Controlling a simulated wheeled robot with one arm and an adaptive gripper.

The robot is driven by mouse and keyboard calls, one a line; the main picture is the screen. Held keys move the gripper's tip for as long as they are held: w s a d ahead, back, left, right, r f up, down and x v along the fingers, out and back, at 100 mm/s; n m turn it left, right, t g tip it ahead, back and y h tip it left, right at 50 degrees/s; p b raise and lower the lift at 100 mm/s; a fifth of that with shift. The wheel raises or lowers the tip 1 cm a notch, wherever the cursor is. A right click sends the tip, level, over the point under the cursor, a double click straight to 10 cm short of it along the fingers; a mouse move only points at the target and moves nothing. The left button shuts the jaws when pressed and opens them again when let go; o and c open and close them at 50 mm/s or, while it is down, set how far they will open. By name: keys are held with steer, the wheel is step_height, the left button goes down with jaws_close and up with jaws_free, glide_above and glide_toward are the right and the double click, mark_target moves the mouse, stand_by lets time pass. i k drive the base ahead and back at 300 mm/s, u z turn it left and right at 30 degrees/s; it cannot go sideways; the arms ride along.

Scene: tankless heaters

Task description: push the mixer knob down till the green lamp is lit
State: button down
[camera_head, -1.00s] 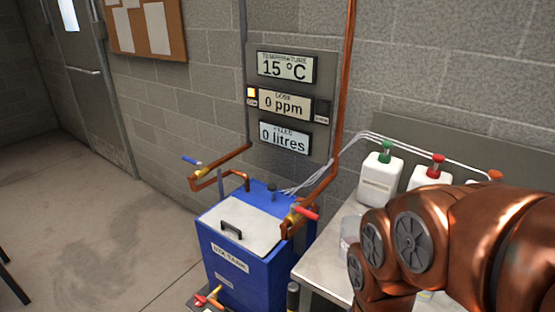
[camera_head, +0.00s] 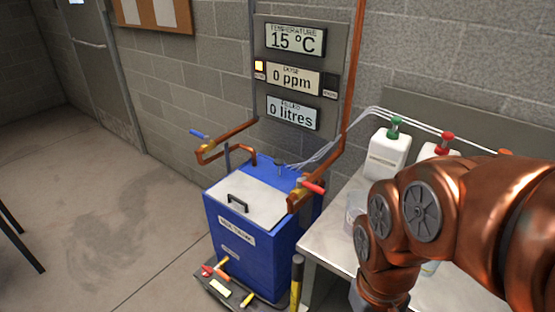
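A small dark knob (camera_head: 279,167) stands on the back of the blue tank (camera_head: 260,250); I cannot tell for certain that it is the mixer knob. On the wall panel (camera_head: 345,60), an amber lamp (camera_head: 259,66) is lit left of the dose display (camera_head: 292,78). A dark lamp or label plate (camera_head: 329,86) sits at the right of that display. No green light shows. My copper arm fills the lower right, over the bench and right of the tank. My gripper is not in view.
Copper pipes with a blue-handled tap (camera_head: 200,135) and a red-handled tap (camera_head: 313,187) flank the tank top. White bottles (camera_head: 388,153) stand on the bench (camera_head: 325,240) behind my arm. A low unit with coloured handles (camera_head: 225,285) lies before the tank.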

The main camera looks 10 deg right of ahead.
mark_target(279, 162)
steer(key=k, duration=1.35)
steer(key=u, duration=0.6)
steer(key=i, duration=0.85)
steer(key=u, duration=1)
steer(key=i, duration=1.6)
steer(key=z, duration=0.8)
steer(key=i, duration=0.95)
steer(key=z, duration=1.3)
steer(key=i, duration=0.25)
steer(key=z, duration=0.15)
